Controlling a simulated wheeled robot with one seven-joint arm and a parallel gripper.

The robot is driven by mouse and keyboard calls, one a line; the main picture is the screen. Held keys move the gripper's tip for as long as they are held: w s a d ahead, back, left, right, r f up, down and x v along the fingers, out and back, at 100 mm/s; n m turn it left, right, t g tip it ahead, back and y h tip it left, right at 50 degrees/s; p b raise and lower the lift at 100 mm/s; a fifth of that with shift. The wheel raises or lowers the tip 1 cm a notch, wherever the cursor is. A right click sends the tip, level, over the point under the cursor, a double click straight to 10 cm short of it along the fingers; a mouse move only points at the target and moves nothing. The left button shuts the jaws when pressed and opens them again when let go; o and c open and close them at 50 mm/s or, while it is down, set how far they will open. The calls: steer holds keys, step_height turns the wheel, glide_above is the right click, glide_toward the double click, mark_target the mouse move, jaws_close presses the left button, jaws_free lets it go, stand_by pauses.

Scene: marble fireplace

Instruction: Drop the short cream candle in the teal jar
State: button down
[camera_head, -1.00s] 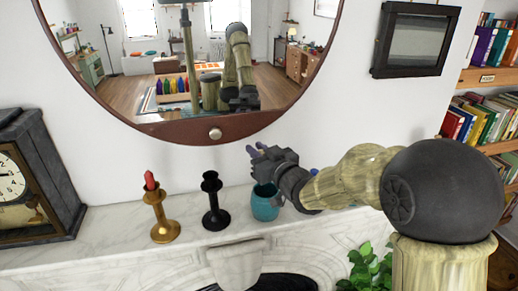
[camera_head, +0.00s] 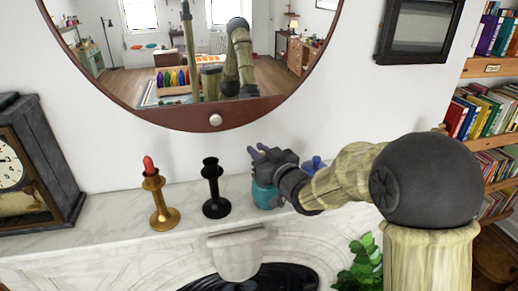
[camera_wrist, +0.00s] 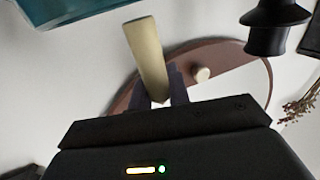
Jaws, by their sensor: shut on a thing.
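The short cream candle (camera_wrist: 147,55) is held between the purple-grey fingers of my gripper (camera_wrist: 160,92) in the wrist view, with most of its length sticking out past them. In the head view my gripper (camera_head: 260,153) is above the teal jar (camera_head: 264,196) on the white marble mantel (camera_head: 120,238). My gripper hides the jar's mouth, and I cannot make out the candle there. The jar's teal side also shows at the top left of the wrist view (camera_wrist: 75,12), apart from the candle.
A black candlestick (camera_head: 213,190) stands left of the jar. Farther left are a gold candlestick (camera_head: 160,203) with a red candle (camera_head: 149,165) and a clock (camera_head: 35,170). A blue object (camera_head: 315,163) is partly hidden behind my arm. A round mirror (camera_head: 200,115) hangs above.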

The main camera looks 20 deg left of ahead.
steer(key=shift+f+b, duration=1.65)
steer(key=shift+b, duration=0.2)
steer(key=c, duration=0.8)
jaws_free()
steer(key=shift+o, duration=0.2)
steer(key=shift+r, duration=0.15)
step_height(320, 180, up, 8)
steer(key=p, duration=0.4)
steer(key=shift+p, duration=0.3)
